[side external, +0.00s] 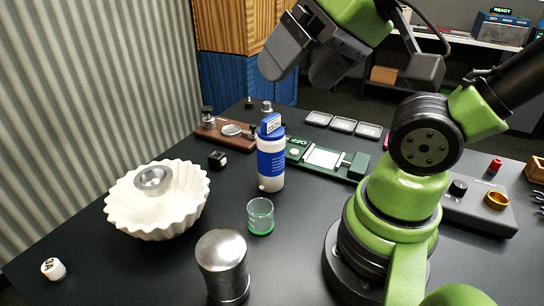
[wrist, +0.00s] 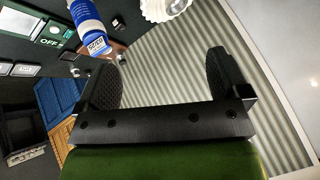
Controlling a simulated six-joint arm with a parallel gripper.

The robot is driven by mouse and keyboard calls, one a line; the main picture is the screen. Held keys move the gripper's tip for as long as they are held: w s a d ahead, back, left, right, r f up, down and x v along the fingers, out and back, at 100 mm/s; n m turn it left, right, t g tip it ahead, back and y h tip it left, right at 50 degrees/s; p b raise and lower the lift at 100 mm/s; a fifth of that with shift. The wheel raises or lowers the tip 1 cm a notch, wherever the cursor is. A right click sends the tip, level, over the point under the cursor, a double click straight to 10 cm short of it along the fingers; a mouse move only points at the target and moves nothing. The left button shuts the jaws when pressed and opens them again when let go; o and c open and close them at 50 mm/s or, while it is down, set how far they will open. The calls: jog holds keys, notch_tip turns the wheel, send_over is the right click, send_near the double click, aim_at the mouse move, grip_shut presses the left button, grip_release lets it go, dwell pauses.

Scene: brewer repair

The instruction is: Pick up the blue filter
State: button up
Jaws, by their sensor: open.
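The blue filter (side external: 270,164) is a white cylinder with a wide blue band and a blue top bearing a label. It stands upright on the dark table, near the middle in the side view. In the wrist view the filter (wrist: 88,22) shows at the upper left, beyond the left finger and partly cut off by the top edge. My gripper (side external: 302,68) is raised above the table, higher than the filter and apart from it. In the wrist view its two dark fingers are spread wide, with nothing between them (wrist: 163,65).
A white fluted bowl (side external: 130,208) holding a metal piece, a glass cup (side external: 260,217) and a metal canister (side external: 222,265) stand in front of the filter. A green device (side external: 340,161) marked OFF lies close on its right. A brown wooden stand (side external: 217,132) is behind left.

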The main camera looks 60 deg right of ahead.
jog(key=n+g+h, duration=0.2)
jog(key=g, duration=0.5)
send_near(269, 129)
jog(key=shift+w+d+f, duration=0.5)
jog(key=shift+d+f, duration=0.25)
jog(key=shift+d, duration=0.05)
notch_tip(269, 129, down, 4)
jog(key=shift+f, duration=0.15)
jog(key=shift+d+f, duration=0.1)
jog(key=shift+f, duration=2.7)
jog(key=shift+c, duration=0.3)
jog(key=c, duration=1.5)
